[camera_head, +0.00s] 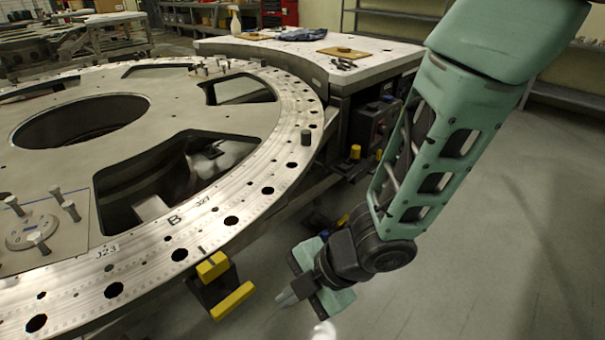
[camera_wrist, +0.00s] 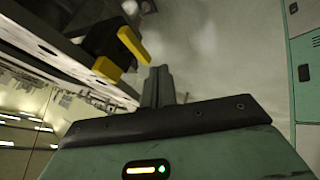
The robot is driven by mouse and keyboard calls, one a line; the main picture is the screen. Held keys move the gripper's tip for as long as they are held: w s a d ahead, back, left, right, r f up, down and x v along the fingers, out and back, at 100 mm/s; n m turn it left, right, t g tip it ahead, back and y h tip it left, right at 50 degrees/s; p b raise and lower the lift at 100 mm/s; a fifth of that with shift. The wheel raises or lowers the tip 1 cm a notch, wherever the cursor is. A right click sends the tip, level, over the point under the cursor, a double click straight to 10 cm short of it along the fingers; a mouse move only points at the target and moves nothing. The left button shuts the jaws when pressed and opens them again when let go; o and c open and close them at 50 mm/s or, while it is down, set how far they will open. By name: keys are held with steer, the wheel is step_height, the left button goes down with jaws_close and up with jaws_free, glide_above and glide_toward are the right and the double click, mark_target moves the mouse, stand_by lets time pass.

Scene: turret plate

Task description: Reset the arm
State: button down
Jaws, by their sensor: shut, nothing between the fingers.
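My green arm comes down from the top right in the head view. My gripper (camera_head: 284,299) hangs low beside the round turret plate (camera_head: 262,165), to the right of the yellow-and-black clamp (camera_head: 221,284) on its rim. The fingers look shut and hold nothing. In the wrist view my gripper (camera_wrist: 159,82) shows as two dark fingers close together, with the floor beyond. The clamp (camera_wrist: 117,50) is at the upper left there, apart from the fingers.
A white-topped workbench (camera_head: 362,60) with a spray bottle, cloth and small boards stands behind the plate. Shelving (camera_head: 385,14) lines the back wall. The grey floor at the right is clear.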

steer(key=w+d+r+m+t+h, duration=0.3)
steer(key=d+r+m+h, duration=0.1)
steer(key=d+r+m, duration=0.45)
steer(key=s+d+r+m+g+h, duration=0.2)
steer(key=s+d+r+m, duration=0.3)
steer(key=s+d+m, duration=0.4)
steer(key=s+m+g, duration=0.1)
steer(key=s, duration=0.1)
steer(key=shift+s+d+r+h, duration=0.2)
steer(key=shift+s+r+h, duration=0.1)
steer(key=shift+s+h, duration=0.1)
steer(key=shift+m, duration=0.25)
